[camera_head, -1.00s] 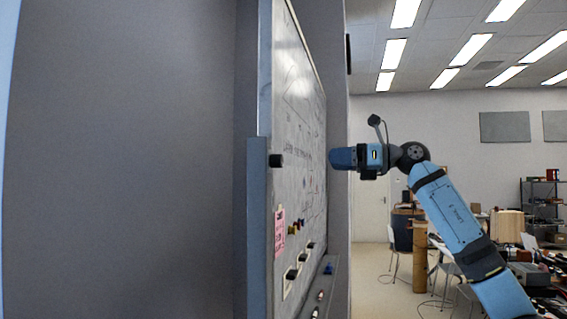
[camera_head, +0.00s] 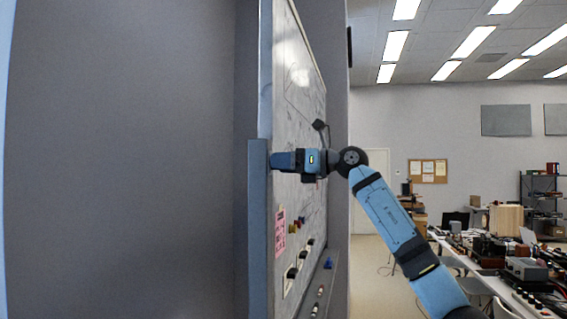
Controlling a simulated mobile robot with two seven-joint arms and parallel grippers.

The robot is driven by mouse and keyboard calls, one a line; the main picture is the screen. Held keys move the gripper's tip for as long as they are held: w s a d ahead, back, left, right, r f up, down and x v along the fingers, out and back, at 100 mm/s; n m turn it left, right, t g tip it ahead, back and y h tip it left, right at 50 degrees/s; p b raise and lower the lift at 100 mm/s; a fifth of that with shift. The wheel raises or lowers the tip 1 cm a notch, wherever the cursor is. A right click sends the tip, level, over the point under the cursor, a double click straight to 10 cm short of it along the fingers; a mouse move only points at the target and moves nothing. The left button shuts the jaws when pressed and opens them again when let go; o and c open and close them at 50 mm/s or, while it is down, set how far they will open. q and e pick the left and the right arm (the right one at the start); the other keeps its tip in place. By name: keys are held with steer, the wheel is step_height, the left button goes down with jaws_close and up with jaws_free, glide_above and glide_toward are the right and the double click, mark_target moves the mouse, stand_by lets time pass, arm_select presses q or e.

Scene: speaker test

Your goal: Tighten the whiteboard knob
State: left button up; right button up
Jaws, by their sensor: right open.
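The whiteboard (camera_head: 300,110) stands on edge to my view, with writing on its face and a blue-grey frame post (camera_head: 257,225) along its near edge. In the earlier view a black knob sticks out at this near edge; now my right gripper covers that spot and the knob is hidden. My right gripper (camera_head: 274,160) comes in from the right, level, with its fingertips at the near edge of the board. It is open, and I cannot see whether the fingers are around the knob or touching it. My left gripper is not in view.
Below the gripper are a pink note (camera_head: 280,232), several small magnets and a marker tray (camera_head: 318,290) with markers. A grey wall (camera_head: 120,160) fills the left. A cluttered workbench (camera_head: 500,275) stands at the right. Open floor (camera_head: 370,270) lies between.

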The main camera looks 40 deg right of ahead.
steer(key=c, duration=0.9)
